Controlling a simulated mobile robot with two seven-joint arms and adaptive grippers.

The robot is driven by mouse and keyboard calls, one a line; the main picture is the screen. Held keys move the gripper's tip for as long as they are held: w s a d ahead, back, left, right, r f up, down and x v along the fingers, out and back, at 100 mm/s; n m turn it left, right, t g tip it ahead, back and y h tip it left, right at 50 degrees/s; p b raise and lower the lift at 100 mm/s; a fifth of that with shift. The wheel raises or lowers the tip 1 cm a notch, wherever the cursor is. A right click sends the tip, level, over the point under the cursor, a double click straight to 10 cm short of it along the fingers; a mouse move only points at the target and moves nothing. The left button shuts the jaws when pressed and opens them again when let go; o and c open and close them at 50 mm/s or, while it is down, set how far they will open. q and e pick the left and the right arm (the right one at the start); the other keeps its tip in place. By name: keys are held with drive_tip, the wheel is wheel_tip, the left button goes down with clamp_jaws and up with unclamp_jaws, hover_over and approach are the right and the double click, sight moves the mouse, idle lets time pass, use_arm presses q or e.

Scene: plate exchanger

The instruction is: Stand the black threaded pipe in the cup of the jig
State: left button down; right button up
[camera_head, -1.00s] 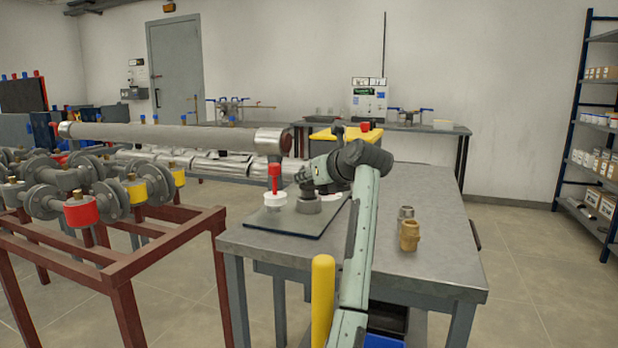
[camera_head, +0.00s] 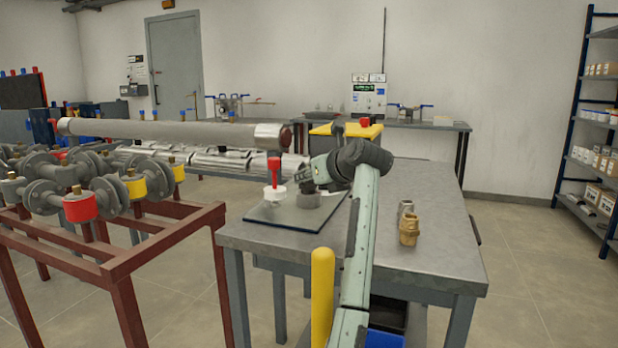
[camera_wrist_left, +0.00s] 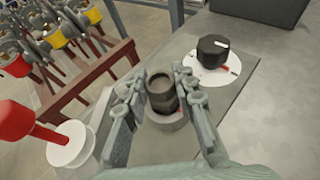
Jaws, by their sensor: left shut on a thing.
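The black threaded pipe (camera_wrist_left: 162,92) is a dark hollow cylinder between the fingers of my left gripper (camera_wrist_left: 158,88), which is shut on it. The grey round cup of the jig (camera_wrist_left: 172,119) is directly below the pipe in the left wrist view. The pipe's lower end overlaps the cup; how deep it sits is hidden. In the head view the cup (camera_head: 308,200) stands on a dark plate (camera_head: 285,221), with my left gripper (camera_head: 307,184) close above it. The pipe is hard to make out there. My right gripper is not in view.
A red-handled piece with a white disc (camera_head: 275,193) stands left of the cup. A black knob on a white disc (camera_wrist_left: 214,54) lies beyond it in the wrist view. Brass fittings (camera_head: 409,231) stand on the bench (camera_head: 430,262); the bench's right side is mostly clear.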

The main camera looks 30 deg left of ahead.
use_arm(q)
drive_tip(key=c, duration=1.2)
unclamp_jaws()
drive_tip(key=shift+o, duration=0.2)
drive_tip(key=shift+f, duration=0.1)
drive_tip(key=v, duration=1.2)
